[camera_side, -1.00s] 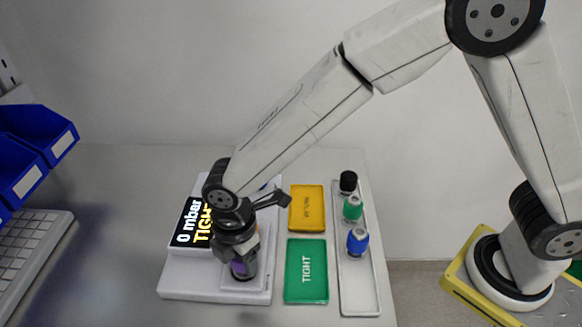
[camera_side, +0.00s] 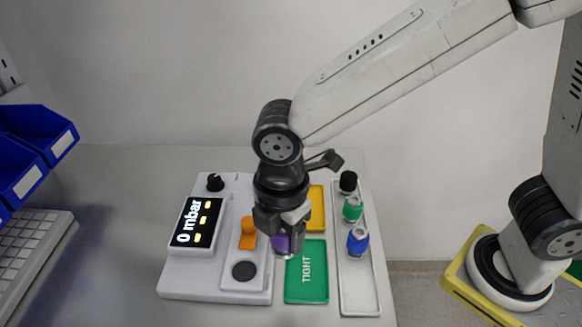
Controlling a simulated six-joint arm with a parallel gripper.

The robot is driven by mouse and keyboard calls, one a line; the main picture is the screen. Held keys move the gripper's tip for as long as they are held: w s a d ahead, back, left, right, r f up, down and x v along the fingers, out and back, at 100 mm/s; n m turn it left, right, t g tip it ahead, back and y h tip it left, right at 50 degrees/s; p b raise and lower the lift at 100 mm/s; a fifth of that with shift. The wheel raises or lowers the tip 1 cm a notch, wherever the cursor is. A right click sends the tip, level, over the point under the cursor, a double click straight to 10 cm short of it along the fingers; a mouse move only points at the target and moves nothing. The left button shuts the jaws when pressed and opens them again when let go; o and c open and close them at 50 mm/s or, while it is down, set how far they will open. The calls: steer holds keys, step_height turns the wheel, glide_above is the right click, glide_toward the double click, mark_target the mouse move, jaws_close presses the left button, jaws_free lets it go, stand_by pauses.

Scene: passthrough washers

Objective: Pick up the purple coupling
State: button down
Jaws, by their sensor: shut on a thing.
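The purple coupling (camera_side: 286,244) is held in my gripper (camera_side: 283,232), which is shut on it and points down. It hangs above the table, in front of the left edge of the green TIGHT tray (camera_side: 306,287). The fingers hide its upper part. The white test device (camera_side: 190,283) stands at left, with a dark round pad (camera_side: 244,271) bare on its front right and an orange lever (camera_side: 248,233) behind the pad. Its display (camera_side: 196,222) reads 0 mbar with several yellow marks.
A yellow tray (camera_side: 317,208) lies behind the green one, partly hidden by my gripper. A long white tray (camera_side: 360,296) at right holds a black (camera_side: 348,182), a green (camera_side: 352,209) and a blue coupling (camera_side: 358,242). Blue bins (camera_side: 35,150) and a keyboard (camera_side: 32,240) are at far left.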

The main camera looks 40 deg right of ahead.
steer(key=s+d+r, duration=0.2)
steer(key=s+d, duration=0.1)
steer(key=s, duration=0.2)
steer(key=shift+r, duration=0.4)
steer(key=shift+s+d, duration=0.15)
steer(key=shift+f, duration=0.1)
steer(key=m, duration=0.3)
glide_above(306, 270)
step_height(306, 270, down, 8)
steer(key=shift+r, duration=0.25)
steer(key=shift+f, duration=0.1)
steer(key=shift+f, duration=2.15)
steer(key=shift+f, duration=0.1)
steer(key=shift+f, duration=1.65)
steer(key=shift+f, duration=0.1)
